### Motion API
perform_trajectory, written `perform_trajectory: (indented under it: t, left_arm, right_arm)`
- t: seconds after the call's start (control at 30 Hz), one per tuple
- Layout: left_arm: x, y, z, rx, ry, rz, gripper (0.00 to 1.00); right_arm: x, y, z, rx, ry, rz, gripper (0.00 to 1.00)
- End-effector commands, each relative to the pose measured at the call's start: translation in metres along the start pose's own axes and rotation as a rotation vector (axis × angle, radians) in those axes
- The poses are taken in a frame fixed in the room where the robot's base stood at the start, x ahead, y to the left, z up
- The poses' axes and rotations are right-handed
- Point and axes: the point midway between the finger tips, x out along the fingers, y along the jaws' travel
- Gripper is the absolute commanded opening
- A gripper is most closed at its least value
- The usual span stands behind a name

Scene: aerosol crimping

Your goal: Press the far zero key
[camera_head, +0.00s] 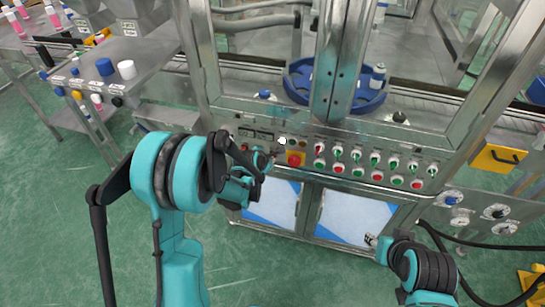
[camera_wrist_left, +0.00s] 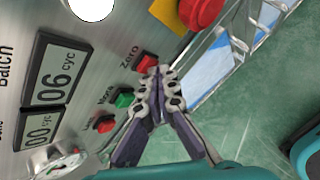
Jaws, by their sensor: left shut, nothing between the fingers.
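The red key labelled Zero (camera_wrist_left: 147,62) sits on the metal panel in the left wrist view, at the end of a row with a green key (camera_wrist_left: 124,98) and another red key (camera_wrist_left: 105,124). My left gripper (camera_wrist_left: 160,76) is shut and empty. Its fingertips are right beside the Zero key and overlap its edge in the picture; I cannot tell whether they touch. In the head view my left gripper (camera_head: 262,160) is at the left part of the machine's front panel, and the small keys there are hard to make out. My right gripper (camera_head: 371,240) is low at the right, its fingers unclear.
Two displays (camera_wrist_left: 53,75) reading in cyc sit beside the keys. A red mushroom button (camera_head: 294,159) on yellow is close by, with rows of green and red switches (camera_head: 355,158) to its right. A side table (camera_head: 130,48) with caps stands at the left.

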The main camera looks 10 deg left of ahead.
Motion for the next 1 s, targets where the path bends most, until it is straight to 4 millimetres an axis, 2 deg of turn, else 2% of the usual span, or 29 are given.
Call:
perform_trajectory:
  t: [0.4,0.77,1.0]
  left_arm:
    - [-0.011,-0.008,-0.008,0.0,0.0,0.0,0.0]
    - [-0.013,-0.009,-0.009,0.0,0.0,0.0,0.0]
    - [-0.026,-0.019,-0.019,0.0,0.0,0.0,0.0]
  right_arm:
    - [0.002,0.0,0.001,0.0,0.0,0.0,0.4]
    - [0.001,0.0,0.001,0.0,0.0,0.0,0.4]
    - [0.001,0.0,0.001,0.0,0.0,0.0,0.4]
